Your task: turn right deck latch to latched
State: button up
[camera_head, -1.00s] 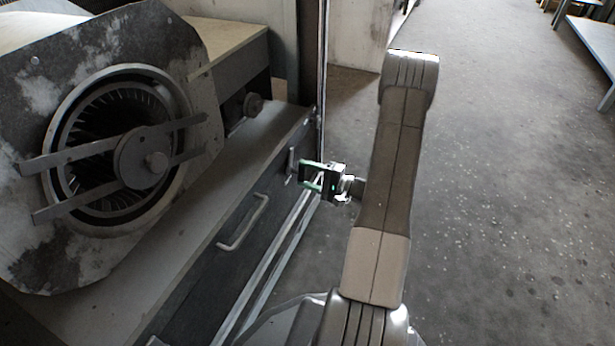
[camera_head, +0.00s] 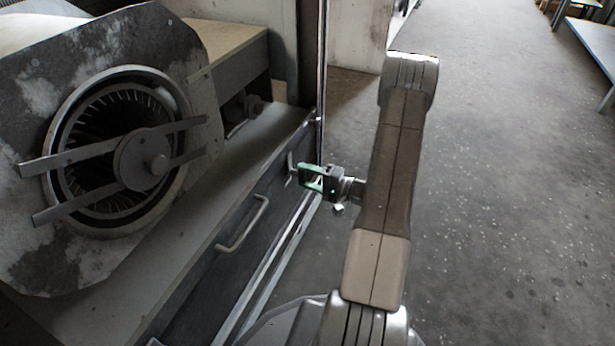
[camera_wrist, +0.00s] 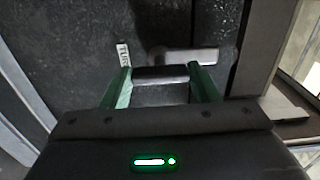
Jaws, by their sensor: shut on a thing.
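The right deck latch (camera_head: 291,167) is a small pale metal lever on the dark front panel of the deck, near its far right end. In the wrist view the latch (camera_wrist: 190,55) shows as a light grey bar lying roughly sideways across the dark panel. My gripper (camera_head: 309,174) is at the latch, and its green fingers reach toward the panel. In the wrist view my gripper (camera_wrist: 161,74) is shut on the latch, with a grey part of it between the fingertips.
A pale drawer-type handle (camera_head: 243,224) sticks out of the same dark panel, nearer and to the left. The blower housing (camera_head: 60,70) with its round fan inlet stands on the deck (camera_head: 200,200). A dark upright post (camera_head: 311,60) rises just behind the latch. Open floor lies to the right.

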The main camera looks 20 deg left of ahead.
jog(key=o, duration=1.4)
jog(key=s+d+p, duration=0.1)
jog(key=d+p, duration=0.2)
jog(key=d, duration=1.1)
jog(key=shift+p, duration=0.3)
jog(key=shift+s+a, duration=0.1)
jog(key=w+a+b, duration=0.1)
jog(key=a+b, duration=0.2)
jog(key=a, duration=1)
jog(key=shift+a+b, duration=0.3)
jog(key=shift+a, duration=0.1)
jog(key=shift+w, duration=0.1)
